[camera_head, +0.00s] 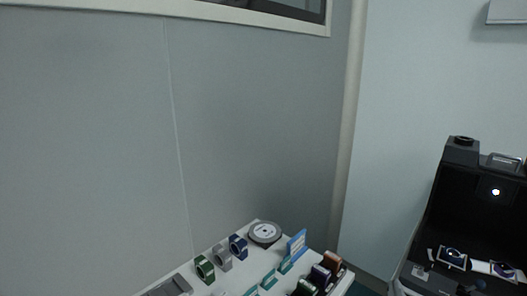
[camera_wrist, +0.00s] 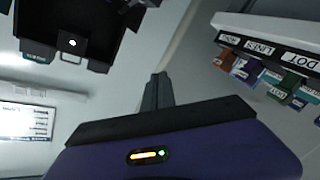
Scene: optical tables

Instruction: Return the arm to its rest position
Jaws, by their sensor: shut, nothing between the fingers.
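My gripper (camera_wrist: 157,92) shows in the wrist view, its dark fingers together above its purple body with a small lit indicator. It is shut and empty, with nothing touching its fingertips. The wrist picture appears tilted upside down. My arm and gripper do not show in the head view.
In the head view, a white table (camera_head: 215,291) at bottom centre holds several coloured rolls and a round dial (camera_head: 264,233). A black open-fronted enclosure (camera_head: 480,205) stands at right and also shows in the wrist view (camera_wrist: 40,22). A labelled shelf (camera_wrist: 262,42) is at upper right there.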

